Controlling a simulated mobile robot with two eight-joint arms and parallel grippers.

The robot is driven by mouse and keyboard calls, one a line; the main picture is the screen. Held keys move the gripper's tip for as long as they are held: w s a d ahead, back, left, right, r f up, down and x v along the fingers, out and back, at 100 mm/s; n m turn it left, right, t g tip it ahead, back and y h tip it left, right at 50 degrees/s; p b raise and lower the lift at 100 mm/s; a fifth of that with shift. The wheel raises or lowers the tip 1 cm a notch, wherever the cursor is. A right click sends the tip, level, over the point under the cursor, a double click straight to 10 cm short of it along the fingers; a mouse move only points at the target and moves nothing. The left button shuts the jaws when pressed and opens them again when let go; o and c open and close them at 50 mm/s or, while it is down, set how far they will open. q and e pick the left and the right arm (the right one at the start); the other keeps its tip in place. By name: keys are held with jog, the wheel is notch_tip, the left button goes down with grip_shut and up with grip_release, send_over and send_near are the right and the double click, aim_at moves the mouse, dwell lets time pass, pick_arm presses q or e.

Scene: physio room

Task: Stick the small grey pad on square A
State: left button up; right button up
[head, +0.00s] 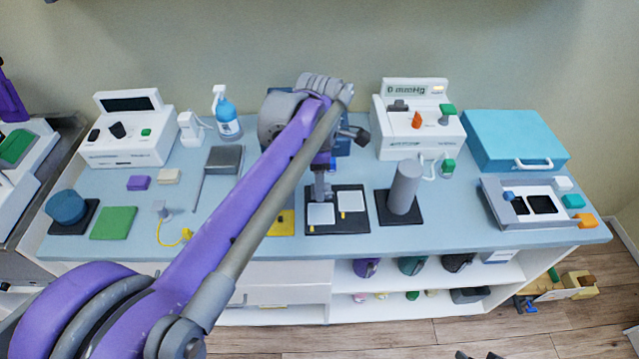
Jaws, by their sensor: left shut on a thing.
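A black board (361,196) lies on the bench near its front edge, with two pale squares on it, a left one (321,216) and a right one (351,222). Small yellow marks show beside them; I cannot read any letters. My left gripper (321,197) points down over the back edge of the left square. It is shut on a small grey thing, apparently the grey pad, which hardly stands out from the fingers. I cannot tell whether it touches the square. Dark tips at the bottom edge may be my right gripper (479,355); their state is unclear.
A grey cylinder (404,187) on a black base stands close to the right of the board. A yellow piece (283,223) lies to its left, partly behind my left arm. A pressure device (418,125) and a teal case (515,140) stand back right. The bench's front left holds a green pad (113,223).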

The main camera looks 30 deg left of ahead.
aim_at(319, 214)
pick_arm(q)
jog(key=shift+f+b, duration=2.2)
jog(key=shift+f, duration=1.8)
jog(key=shift+f, duration=0.5)
jog(key=shift+f, duration=0.15)
dwell(0.5)
dwell(1.8)
jog(key=o, duration=1.2)
jog(key=shift+o, duration=0.2)
